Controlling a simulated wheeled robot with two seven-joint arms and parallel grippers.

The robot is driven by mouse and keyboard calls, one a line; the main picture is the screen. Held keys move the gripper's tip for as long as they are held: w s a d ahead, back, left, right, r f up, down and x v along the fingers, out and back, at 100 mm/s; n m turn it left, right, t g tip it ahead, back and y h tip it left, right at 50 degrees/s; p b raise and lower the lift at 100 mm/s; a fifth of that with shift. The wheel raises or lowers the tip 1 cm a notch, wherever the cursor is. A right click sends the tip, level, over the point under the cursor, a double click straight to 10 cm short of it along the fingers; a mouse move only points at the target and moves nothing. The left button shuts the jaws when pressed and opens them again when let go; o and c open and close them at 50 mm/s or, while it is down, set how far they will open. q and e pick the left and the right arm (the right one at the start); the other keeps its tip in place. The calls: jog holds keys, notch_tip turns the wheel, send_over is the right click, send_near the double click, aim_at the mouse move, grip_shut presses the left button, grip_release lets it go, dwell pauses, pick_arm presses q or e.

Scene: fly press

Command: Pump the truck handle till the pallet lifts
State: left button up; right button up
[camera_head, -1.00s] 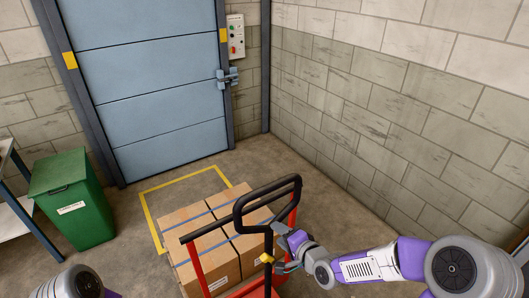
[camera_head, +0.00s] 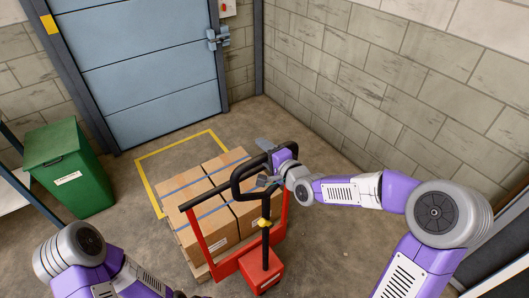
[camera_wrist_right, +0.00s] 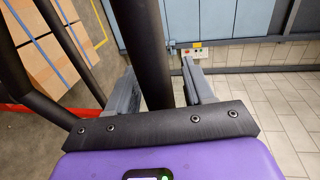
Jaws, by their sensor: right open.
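The pallet truck's black looped handle (camera_head: 236,188) stands up from a yellow-collared shaft over a red pump base (camera_head: 262,271). My right gripper (camera_head: 267,163) is at the upper right corner of the loop, jaws open. In the right wrist view its two grey fingers (camera_wrist_right: 160,88) stand either side of a dark handle bar (camera_wrist_right: 142,45), with a gap visible at the right finger. The pallet (camera_head: 204,272) carries several cartons (camera_head: 196,200) and is mostly hidden by them; its height off the floor is unclear. My left arm is at lower left; its gripper is out of frame.
A red frame (camera_head: 204,250) with a black top bar stands between the handle and the cartons. A yellow floor outline (camera_head: 150,190) lies behind. A green bin (camera_head: 68,170) is at left, a blue door (camera_head: 150,75) at the back, and a block wall (camera_head: 400,90) at right.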

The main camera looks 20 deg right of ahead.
jog(key=shift+c, duration=0.5)
grip_shut()
